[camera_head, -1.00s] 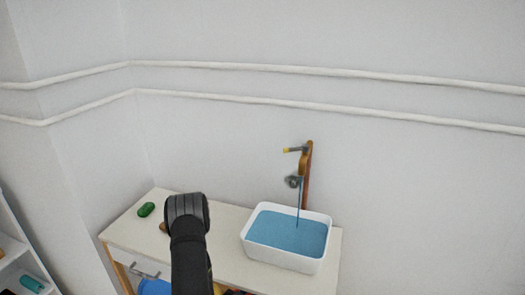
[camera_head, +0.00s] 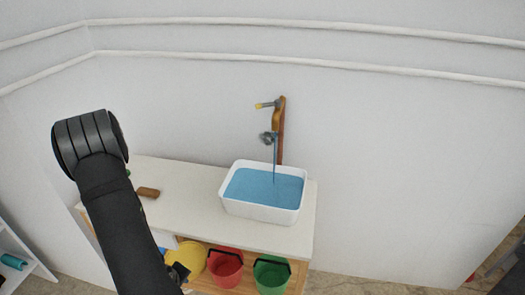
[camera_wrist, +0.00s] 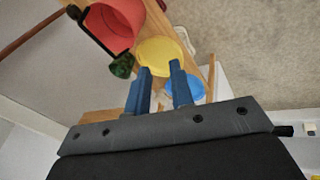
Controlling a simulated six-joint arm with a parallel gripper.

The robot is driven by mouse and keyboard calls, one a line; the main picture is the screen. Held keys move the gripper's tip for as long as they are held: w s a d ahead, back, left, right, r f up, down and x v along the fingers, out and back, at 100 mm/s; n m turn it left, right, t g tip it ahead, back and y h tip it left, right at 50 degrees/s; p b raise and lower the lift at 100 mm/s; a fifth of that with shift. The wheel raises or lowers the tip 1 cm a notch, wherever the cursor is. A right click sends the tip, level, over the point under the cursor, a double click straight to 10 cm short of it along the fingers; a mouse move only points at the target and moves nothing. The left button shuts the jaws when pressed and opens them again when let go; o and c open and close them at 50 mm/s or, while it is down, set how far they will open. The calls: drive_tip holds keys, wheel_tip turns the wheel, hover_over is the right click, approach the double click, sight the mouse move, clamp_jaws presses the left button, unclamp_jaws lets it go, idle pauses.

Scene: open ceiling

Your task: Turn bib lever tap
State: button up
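The bib tap (camera_head: 277,118) is a brass-coloured body on a brown upright pipe against the wall. Its lever (camera_head: 267,104) points left and has a yellow tip. A thin blue stream (camera_head: 275,165) runs from the spout into a white basin (camera_head: 262,213) of blue water. My gripper (camera_wrist: 161,67) shows in the wrist view as two blue fingers, apart with nothing held between them. It is away from the tap, which is not in the wrist view. My dark arm fills the left of the head view; I cannot clearly make out the fingers there.
The basin stands on a pale counter (camera_head: 180,211) with a brown block (camera_head: 148,193) on it. Below are a yellow bucket (camera_head: 188,257), a red bucket (camera_head: 226,268) and a green bucket (camera_head: 271,275). White pipes run along the wall above. The wall right of the tap is clear.

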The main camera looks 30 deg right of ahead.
sight(258, 106)
drive_tip(key=w+d+r+m+t+h, duration=0.3)
drive_tip(key=w+r+t+h, duration=0.1)
drive_tip(key=w+r, duration=0.55)
drive_tip(key=w+d+r+m+t+h, duration=0.1)
drive_tip(key=d+r+m+h, duration=0.2)
drive_tip(key=r, duration=0.4)
drive_tip(key=w+d+r+m+t+h, duration=0.1)
drive_tip(key=r+m+h, duration=0.2)
drive_tip(key=r+h, duration=0.3)
drive_tip(key=d+r+m+g, duration=0.3)
drive_tip(key=d+r+m, duration=0.3)
drive_tip(key=r+m, duration=0.25)
drive_tip(key=w+d+r+m+g, duration=0.1)
drive_tip(key=d+r+m+g, duration=0.1)
drive_tip(key=d+r+m, duration=0.5)
drive_tip(key=d+r+m+g, duration=0.35)
drive_tip(key=r+m, duration=0.55)
drive_tip(key=r, duration=0.3)
drive_tip(key=shift+t, duration=0.55)
drive_tip(key=x, duration=1.2)
drive_tip(key=f+x, duration=0.1)
drive_tip(key=x, duration=0.5)
drive_tip(key=shift+a, duration=0.1)
